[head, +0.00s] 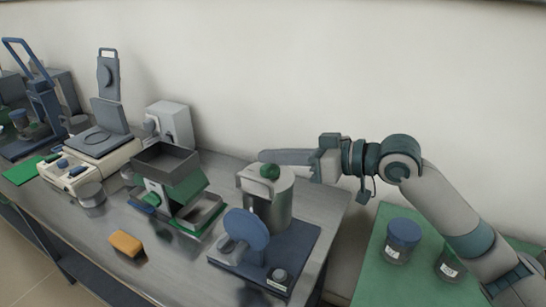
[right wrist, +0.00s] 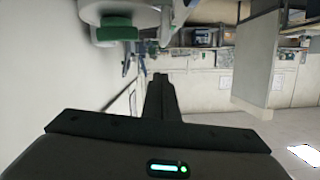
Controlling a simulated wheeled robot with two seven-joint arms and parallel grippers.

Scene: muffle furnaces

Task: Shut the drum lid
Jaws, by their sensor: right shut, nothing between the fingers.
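The drum (head: 272,207) is a pale grey cylinder standing on a dark blue base (head: 300,250) near the right end of the bench. A pale plate with a green knob (head: 270,172) is at its top, and a blue disc (head: 246,229) stands at its front left. I cannot tell how far the lid is open. My right gripper (head: 268,156) is shut and empty, pointing left just behind the drum's top; contact cannot be told. In the right wrist view the closed fingers (right wrist: 161,92) show below a pale round part with a green knob (right wrist: 117,28). My left gripper is out of view.
On the metal bench left of the drum are an open-topped dark tray unit (head: 166,160), an orange block (head: 126,243) and a pale instrument (head: 100,150). The wall is close behind.

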